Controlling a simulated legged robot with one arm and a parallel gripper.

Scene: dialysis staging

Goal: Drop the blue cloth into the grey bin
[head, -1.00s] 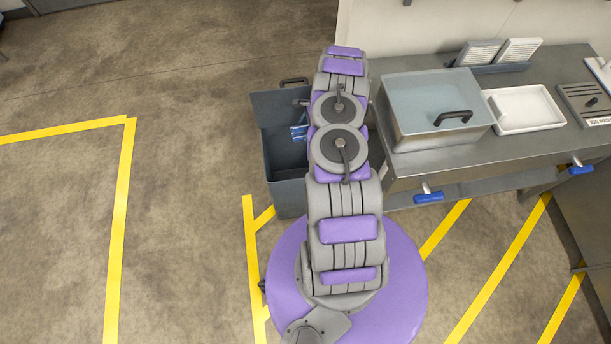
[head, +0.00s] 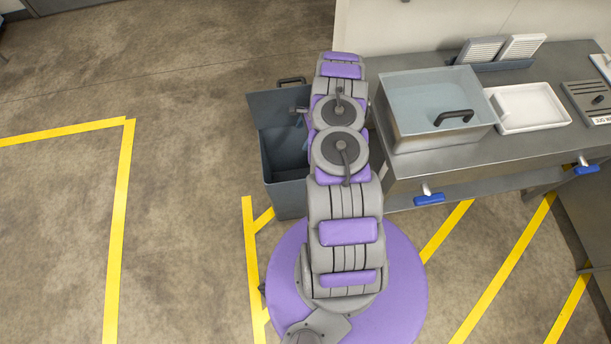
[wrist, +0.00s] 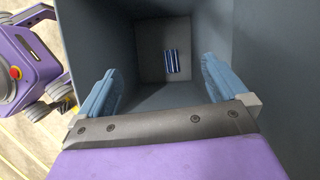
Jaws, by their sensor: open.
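The grey bin (head: 288,195) stands on the floor left of the bench, partly behind my arm in the head view. In the wrist view I look down into the bin (wrist: 285,85). The blue cloth (wrist: 171,62), with pale stripes, lies at the bottom of it. My gripper (wrist: 160,72) is open over the bin, its light blue fingers wide apart with nothing between them. The cloth is well below the fingers. In the head view my arm hides most of the gripper, and I cannot see the cloth there.
A steel bench (head: 450,158) is right of the bin. It carries a lidded container (head: 432,100) with a black handle, a white tray (head: 528,108) and white racks (head: 500,50). Yellow floor lines (head: 120,215) run on the left, where the floor is clear.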

